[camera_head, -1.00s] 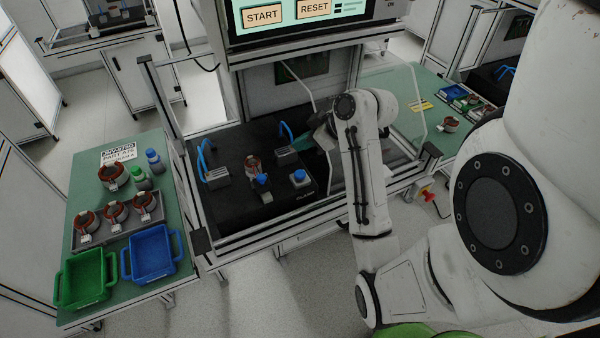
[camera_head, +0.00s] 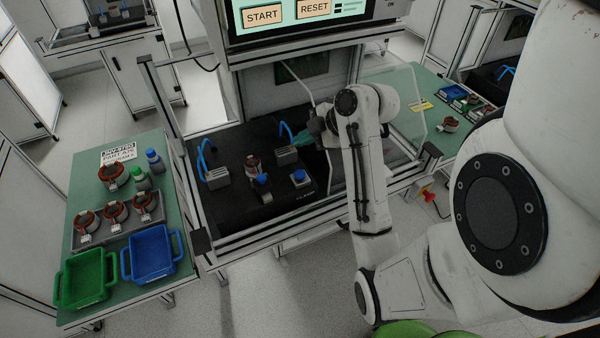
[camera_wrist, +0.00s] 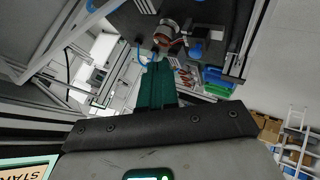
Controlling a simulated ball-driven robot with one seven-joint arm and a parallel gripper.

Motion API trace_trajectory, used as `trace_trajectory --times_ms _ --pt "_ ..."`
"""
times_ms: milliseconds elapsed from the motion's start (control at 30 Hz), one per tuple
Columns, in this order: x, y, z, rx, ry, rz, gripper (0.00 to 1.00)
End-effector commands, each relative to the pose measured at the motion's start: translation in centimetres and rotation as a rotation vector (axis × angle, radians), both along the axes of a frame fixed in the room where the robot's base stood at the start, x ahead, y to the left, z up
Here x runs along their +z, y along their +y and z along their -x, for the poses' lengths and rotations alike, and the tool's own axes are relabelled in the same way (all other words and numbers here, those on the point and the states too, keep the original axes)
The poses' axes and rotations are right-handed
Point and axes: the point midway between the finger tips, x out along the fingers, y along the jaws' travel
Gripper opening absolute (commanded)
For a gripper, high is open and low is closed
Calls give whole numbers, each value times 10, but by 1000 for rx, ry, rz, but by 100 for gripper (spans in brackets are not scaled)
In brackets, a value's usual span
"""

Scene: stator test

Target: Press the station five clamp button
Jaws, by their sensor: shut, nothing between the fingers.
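A blue button (camera_head: 299,175) sits on a small box at the front right of the black station bed (camera_head: 225,207). A second blue knob (camera_head: 262,179) stands in front of a copper-wound stator (camera_head: 253,163) on its fixture. The stator (camera_wrist: 168,33) and a blue button (camera_wrist: 196,50) show beyond the fingertips.
Two grey blocks with blue hoses (camera_head: 216,178) flank the stator. A clear panel (camera_head: 402,115) stands right of my arm. The START/RESET screen (camera_head: 290,12) hangs above. A green side table (camera_head: 82,215) holds stators, bottles and bins.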

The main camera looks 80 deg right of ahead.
Motion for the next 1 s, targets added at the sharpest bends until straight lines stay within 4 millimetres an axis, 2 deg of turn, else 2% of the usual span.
trace_trajectory --times_ms 267,800,1000 --pt "-16 0 0 -1 0 -2 0" --pt "-82 0 0 -1 0 -2 0" --pt "-89 0 0 -1 0 -2 0"
